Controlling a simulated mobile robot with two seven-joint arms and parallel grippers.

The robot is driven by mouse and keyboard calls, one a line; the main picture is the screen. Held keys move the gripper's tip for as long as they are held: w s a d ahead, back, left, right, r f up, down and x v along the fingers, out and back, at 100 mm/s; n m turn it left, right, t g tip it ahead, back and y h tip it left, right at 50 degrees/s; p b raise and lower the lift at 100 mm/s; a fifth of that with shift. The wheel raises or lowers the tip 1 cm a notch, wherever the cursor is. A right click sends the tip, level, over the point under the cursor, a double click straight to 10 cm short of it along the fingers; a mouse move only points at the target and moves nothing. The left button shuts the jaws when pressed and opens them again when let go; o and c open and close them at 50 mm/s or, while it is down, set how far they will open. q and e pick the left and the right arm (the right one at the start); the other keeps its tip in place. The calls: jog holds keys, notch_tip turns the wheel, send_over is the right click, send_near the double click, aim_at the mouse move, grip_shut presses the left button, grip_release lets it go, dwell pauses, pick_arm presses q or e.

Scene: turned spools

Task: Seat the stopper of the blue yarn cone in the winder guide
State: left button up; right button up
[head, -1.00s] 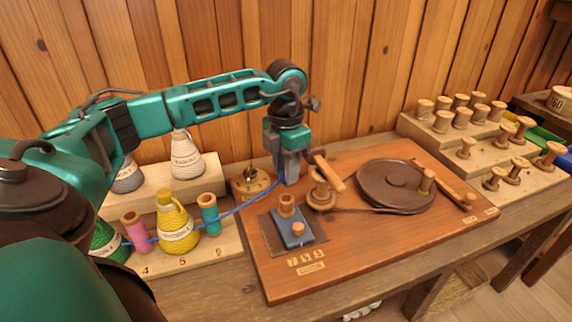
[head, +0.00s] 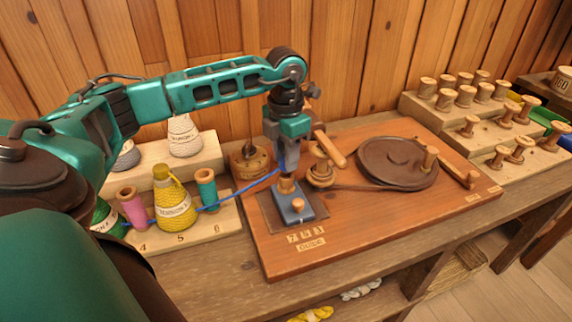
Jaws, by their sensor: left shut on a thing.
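My left gripper (head: 286,168) points down with its fingertips just above the wooden cup (head: 288,187) of the winder guide. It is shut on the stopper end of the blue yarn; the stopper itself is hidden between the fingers. The blue yarn (head: 236,190) runs from the fingers down left, past the yellow cone. The blue yarn cone is not visible; my arm covers that side. The guide is a blue block (head: 307,214) on the wooden board, with the cup at the back and a small wooden knob (head: 298,204) in front. My right gripper is not in view.
A wooden crank handle (head: 330,150) and a post (head: 321,172) stand close right of the gripper. A dark disc (head: 396,163) lies further right. The yellow cone (head: 175,208), pink spool (head: 133,207) and teal spool (head: 206,189) stand at left. Several wooden spools (head: 465,96) fill stepped racks.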

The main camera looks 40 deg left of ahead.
pick_arm(q)
jog(key=shift+f+b, duration=0.55)
jog(key=shift+f, duration=0.4)
jog(key=o, duration=1.1)
jog(key=shift+c, duration=0.2)
jog(key=shift+o, duration=0.5)
jog(key=o, duration=0.3)
notch_tip(320, 180, up, 9)
jog(key=p, duration=0.6)
jog(key=shift+r+p, duration=0.1)
jog(key=shift+p, duration=0.25)
